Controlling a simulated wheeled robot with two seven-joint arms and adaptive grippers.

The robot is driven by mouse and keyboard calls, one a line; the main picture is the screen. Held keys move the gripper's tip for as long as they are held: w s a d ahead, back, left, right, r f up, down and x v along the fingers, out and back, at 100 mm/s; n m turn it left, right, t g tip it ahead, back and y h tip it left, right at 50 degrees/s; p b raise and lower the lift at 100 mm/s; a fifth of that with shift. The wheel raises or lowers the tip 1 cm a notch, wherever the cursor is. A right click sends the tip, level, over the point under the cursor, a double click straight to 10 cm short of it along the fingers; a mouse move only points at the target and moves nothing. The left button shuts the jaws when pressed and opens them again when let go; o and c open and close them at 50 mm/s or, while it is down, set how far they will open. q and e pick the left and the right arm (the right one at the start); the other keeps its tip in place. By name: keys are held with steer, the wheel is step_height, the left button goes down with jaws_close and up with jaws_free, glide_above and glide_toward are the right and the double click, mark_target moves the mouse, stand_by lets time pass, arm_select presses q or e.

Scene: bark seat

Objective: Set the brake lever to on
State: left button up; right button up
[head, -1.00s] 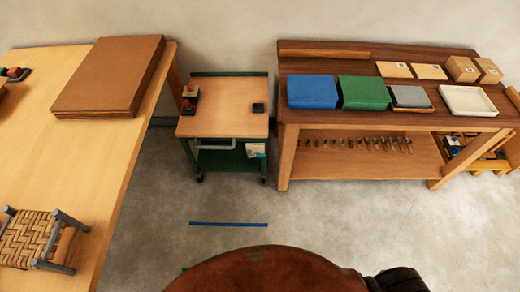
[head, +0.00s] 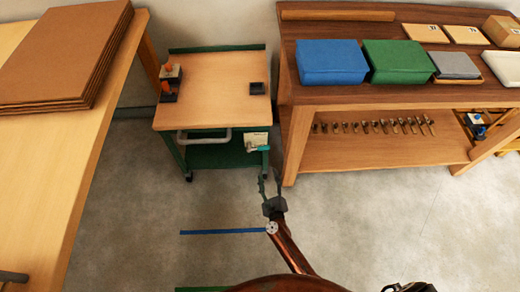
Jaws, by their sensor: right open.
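A green-framed cart (head: 206,98) with a light wooden top stands between the two tables. On its top left sits a small dark device with orange parts (head: 168,84). At its front right, below the top, a white labelled piece (head: 256,141) shows with a small teal piece (head: 264,149) at its edge. I cannot tell which part is the brake lever or how it is set.
A dark wooden bench (head: 390,97) with blue (head: 331,62) and green (head: 393,61) boxes stands right of the cart. A pale table (head: 60,150) with stacked brown boards (head: 65,55) is at left. A blue floor strip (head: 222,232) lies before the cart; the floor around it is clear.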

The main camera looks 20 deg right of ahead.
arm_select(q)
steer(key=shift+t+h, duration=0.4)
steer(key=shift+t, duration=0.3)
steer(key=w+d+b, duration=0.1)
steer(key=b, duration=0.1)
steer(key=w+d+r+b, duration=0.1)
steer(key=w+b, duration=0.1)
steer(key=shift+w+d+r, duration=0.2)
steer(key=shift+w+d, duration=0.05)
arm_select(e)
steer(key=w+d+r+m+h, duration=0.2)
steer(key=w+r+m, duration=0.2)
steer(key=w+m, duration=0.3)
steer(key=w, duration=0.4)
steer(key=shift+w+t, duration=0.3)
steer(key=shift+r, duration=0.1)
steer(key=shift+c, duration=0.2)
jaws_close()
arm_select(q)
steer(key=shift+r, duration=0.1)
